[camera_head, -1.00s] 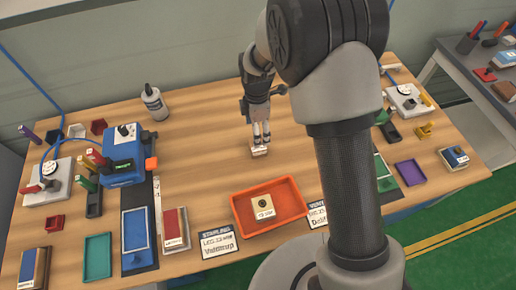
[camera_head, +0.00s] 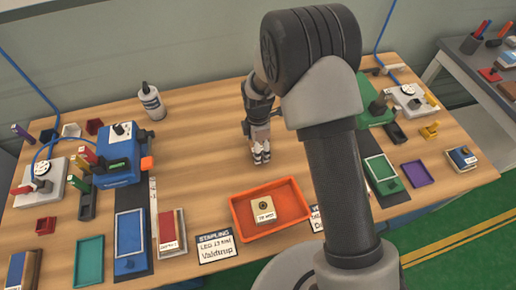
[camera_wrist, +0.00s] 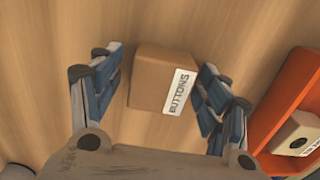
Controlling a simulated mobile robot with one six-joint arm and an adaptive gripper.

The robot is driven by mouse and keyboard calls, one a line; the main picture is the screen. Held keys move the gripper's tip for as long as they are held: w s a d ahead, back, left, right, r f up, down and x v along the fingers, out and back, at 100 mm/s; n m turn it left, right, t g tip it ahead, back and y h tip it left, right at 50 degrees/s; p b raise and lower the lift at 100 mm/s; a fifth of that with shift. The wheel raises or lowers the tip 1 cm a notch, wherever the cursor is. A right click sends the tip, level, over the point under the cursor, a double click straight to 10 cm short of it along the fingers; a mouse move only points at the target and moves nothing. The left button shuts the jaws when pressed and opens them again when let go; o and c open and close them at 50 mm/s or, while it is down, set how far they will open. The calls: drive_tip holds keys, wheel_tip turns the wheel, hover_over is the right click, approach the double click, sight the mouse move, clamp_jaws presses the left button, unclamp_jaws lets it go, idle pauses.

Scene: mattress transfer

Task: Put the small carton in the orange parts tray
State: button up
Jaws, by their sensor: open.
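A small brown carton (camera_wrist: 158,80) with a white "BUTTONS" label on one side stands on the wooden table in the wrist view. My gripper (camera_wrist: 161,68) is open, with one finger on each side of the carton; a gap shows on the left, while the right finger is close to the label and I cannot tell if it touches. In the head view my gripper (camera_head: 260,157) points down at the middle of the table and hides the carton. The orange parts tray (camera_head: 238,213) lies nearer the front, and its edge shows at right in the wrist view (camera_wrist: 287,92).
A beige box (camera_head: 264,209) with a dark round mark sits in the orange tray. A blue device (camera_head: 118,160) and small coloured bins stand at left, a white bottle (camera_head: 151,102) at the back. Table around the carton is clear; my arm covers part of the right side.

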drive_tip(key=shift+c, duration=0.5)
drive_tip(key=c, duration=1.2)
drive_tip(key=shift+r, duration=0.15)
